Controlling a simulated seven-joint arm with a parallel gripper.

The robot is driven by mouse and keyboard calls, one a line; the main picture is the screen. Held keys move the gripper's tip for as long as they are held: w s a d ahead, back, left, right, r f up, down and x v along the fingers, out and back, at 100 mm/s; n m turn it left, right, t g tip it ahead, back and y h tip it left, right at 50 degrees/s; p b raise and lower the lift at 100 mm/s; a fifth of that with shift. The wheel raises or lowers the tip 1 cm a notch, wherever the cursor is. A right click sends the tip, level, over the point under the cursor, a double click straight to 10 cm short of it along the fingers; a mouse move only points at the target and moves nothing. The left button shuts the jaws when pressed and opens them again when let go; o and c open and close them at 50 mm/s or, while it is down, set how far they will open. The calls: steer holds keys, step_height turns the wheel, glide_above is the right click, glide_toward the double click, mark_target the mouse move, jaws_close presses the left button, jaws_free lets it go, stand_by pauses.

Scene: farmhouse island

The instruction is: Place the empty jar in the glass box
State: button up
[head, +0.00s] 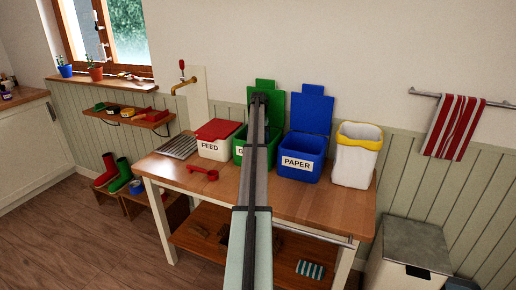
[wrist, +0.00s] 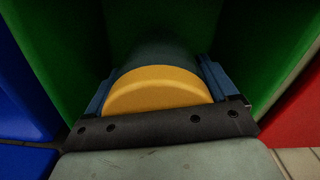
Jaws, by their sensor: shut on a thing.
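The glass box (head: 239,146) is a green bin with its lid (head: 294,104) standing up behind it; its label is mostly hidden by my arm and only a "G" shows. My gripper (wrist: 156,84) is shut on the jar (wrist: 158,91), with one blue finger on each side of it. The jar shows a yellow end toward the camera and a dark body beyond. Green walls stand on both sides of the jar in the wrist view. In the head view my arm reaches over the glass box and hides the jar. I cannot tell how deep the jar sits.
A blue PAPER bin (head: 301,158) with raised lid stands right of the glass box, and a white FEED box (head: 216,139) with red lid stands left. A white bin with yellow rim (head: 355,155) is farther right. A red scoop (head: 203,174) lies on the wooden table (head: 325,199).

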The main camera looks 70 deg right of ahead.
steer(key=shift+f, duration=2.2)
steer(key=shift+f, duration=0.15)
steer(key=o, duration=1)
step_height(320, 180, up, 12)
steer(key=shift+r, duration=0.15)
steer(key=shift+w, duration=0.1)
